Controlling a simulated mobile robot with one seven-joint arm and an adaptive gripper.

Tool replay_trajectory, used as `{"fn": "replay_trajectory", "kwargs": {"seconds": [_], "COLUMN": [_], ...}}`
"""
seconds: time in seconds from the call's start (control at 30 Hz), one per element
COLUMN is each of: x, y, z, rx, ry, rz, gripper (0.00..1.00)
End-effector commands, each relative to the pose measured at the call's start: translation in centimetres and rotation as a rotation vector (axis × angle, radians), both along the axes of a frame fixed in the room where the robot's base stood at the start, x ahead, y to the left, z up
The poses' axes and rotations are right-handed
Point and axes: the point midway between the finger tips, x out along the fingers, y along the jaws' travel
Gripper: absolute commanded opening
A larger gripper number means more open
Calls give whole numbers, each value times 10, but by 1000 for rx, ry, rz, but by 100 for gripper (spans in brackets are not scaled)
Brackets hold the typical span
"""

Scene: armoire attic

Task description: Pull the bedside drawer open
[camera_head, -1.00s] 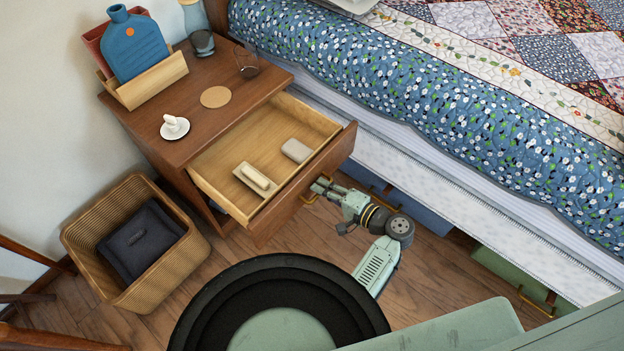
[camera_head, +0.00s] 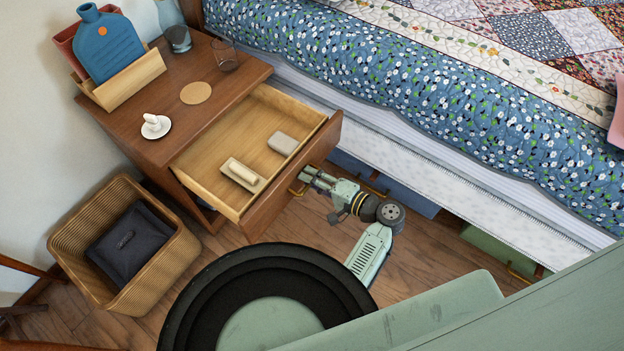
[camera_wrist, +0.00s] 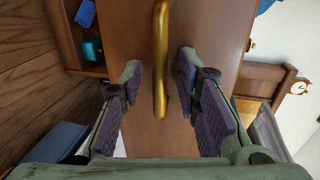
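The bedside drawer (camera_head: 216,158) stands well out of the brown wooden nightstand (camera_head: 147,146). Its brown front (camera_head: 290,183) carries a brass bar handle (camera_head: 295,191), which also shows in the wrist view (camera_wrist: 160,60). My gripper (camera_head: 304,176) is at the outer side of the drawer front, close to the handle. In the wrist view my gripper (camera_wrist: 160,66) is open, one purple-padded finger on each side of the handle. A gap shows between the handle and each finger. I cannot tell how deep the handle lies between them.
The drawer holds a grey box (camera_head: 283,143) and a pale tray-like item (camera_head: 242,175). A wicker basket (camera_head: 66,240) stands on the floor at the left. The bed (camera_head: 420,110) lies close on the right, with blue (camera_head: 395,190) and green (camera_head: 487,243) under-bed drawers.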

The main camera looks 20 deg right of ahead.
Motion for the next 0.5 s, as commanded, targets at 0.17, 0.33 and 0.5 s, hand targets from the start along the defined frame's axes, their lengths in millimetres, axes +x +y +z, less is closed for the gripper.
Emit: {"fn": "replay_trajectory", "kwargs": {"seconds": [0.17,0.33,0.5], "x": [-1,-16,-45], "y": [-1,-13,-34], "z": [0,5,13], "rx": [0,-1,-1], "ry": [0,0,-2], "rz": [-1,-4,-4], "gripper": [30,30,30]}}
